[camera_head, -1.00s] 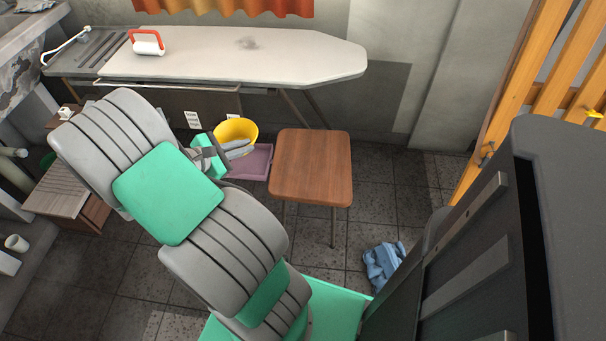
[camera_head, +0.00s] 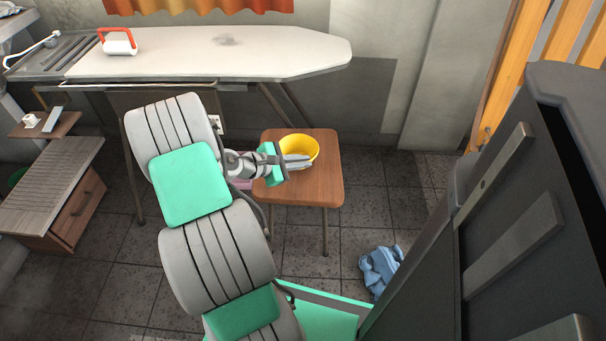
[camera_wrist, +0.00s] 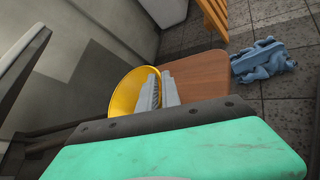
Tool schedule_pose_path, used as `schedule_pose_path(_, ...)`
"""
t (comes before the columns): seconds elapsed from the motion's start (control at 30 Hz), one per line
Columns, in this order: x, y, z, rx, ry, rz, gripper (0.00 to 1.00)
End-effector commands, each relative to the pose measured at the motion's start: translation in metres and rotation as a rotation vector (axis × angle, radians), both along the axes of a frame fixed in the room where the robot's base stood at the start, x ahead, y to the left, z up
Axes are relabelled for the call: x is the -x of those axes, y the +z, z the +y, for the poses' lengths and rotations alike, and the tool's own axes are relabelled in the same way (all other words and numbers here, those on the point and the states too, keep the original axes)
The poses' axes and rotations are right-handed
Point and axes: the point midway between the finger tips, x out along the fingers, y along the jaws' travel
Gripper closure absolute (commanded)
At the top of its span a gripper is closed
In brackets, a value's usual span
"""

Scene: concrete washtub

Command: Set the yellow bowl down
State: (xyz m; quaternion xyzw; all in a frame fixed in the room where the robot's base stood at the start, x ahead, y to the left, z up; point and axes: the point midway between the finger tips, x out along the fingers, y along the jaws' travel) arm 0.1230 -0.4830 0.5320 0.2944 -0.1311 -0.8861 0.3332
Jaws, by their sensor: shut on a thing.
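The yellow bowl (camera_head: 301,147) is at my gripper (camera_head: 297,161), whose grey fingers are shut on its near side. In the head view the bowl appears over the wooden stool's seat (camera_head: 311,188); I cannot tell whether it touches the seat. In the wrist view the bowl (camera_wrist: 124,93) shows beside the fingers (camera_wrist: 158,92), with the stool seat (camera_wrist: 196,75) beyond. The fingers hide part of the bowl.
An ironing board (camera_head: 215,58) with a red-handled iron (camera_head: 118,41) stands behind the stool. Blue cloth (camera_head: 381,270) lies on the floor to the stool's right. A wooden drawer cabinet (camera_head: 70,217) stands at left. The seat's front part is clear.

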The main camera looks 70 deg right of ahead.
Motion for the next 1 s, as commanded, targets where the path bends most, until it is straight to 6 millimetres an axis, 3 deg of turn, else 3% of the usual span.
schedule_pose_path(0.1, 0.004, -0.027, -0.004, -0.001, 0.0, 0.001, 1.0)
schedule_pose_path(0.2, 0.003, -0.039, -0.004, -0.001, 0.0, 0.001, 1.0)
schedule_pose_path(0.5, 0.003, -0.038, -0.003, -0.001, 0.0, 0.001, 1.0)
schedule_pose_path(0.53, 0.003, -0.037, -0.003, 0.0, 0.0, 0.0, 0.9)
schedule_pose_path(0.77, 0.003, -0.037, -0.003, 0.0, 0.0, 0.0, 0.71)
schedule_pose_path(1.0, 0.003, -0.036, -0.003, 0.0, 0.0, 0.0, 0.7)
